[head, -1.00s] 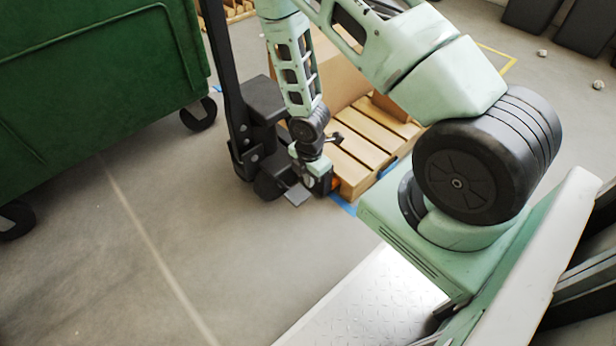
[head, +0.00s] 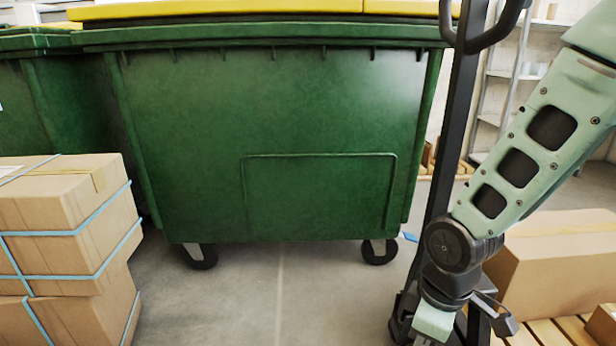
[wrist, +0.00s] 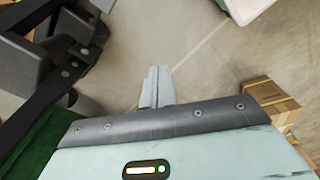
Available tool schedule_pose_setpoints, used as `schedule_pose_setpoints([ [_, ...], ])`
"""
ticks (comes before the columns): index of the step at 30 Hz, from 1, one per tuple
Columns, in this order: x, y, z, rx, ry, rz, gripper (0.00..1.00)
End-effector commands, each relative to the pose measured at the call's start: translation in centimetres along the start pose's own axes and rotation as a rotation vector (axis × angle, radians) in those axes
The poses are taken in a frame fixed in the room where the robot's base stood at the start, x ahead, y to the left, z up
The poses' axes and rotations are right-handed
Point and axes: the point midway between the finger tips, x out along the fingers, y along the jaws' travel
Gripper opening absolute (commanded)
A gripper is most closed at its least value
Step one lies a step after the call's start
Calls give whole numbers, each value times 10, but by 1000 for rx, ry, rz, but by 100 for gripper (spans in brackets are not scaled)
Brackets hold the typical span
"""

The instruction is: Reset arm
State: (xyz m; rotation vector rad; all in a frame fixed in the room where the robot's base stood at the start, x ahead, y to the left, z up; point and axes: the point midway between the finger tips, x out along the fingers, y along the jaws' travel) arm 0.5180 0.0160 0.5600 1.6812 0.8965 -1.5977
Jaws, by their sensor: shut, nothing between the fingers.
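My gripper shows in the wrist view (wrist: 157,88), with its two grey fingers side by side and shut, and nothing between them. It points down over bare concrete floor. In the head view my arm hangs at the right edge, its wrist low in front of the black pallet-truck handle (head: 455,150). The fingertips are not clear in the head view.
A green wheeled bin (head: 190,140) with a yellow lid stands ahead. Strapped cardboard boxes (head: 60,215) are stacked at left. A box (head: 560,262) and wooden pallet (head: 545,333) lie at right, close to my arm. Floor (head: 310,300) in the middle is clear.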

Motion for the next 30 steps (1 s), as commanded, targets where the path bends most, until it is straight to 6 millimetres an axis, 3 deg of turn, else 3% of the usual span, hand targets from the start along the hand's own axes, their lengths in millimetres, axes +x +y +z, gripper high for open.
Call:
schedule_pose_setpoints([
  [1,-20,-18,-3,34,10,2,0],
  [6,-63,-69,2,157,4,-13,0],
  [15,-105,-133,27,302,-10,-21,0],
  [26,-183,-133,23,311,-14,-24,0],
  [30,-225,-133,21,311,-14,-23,0],
])
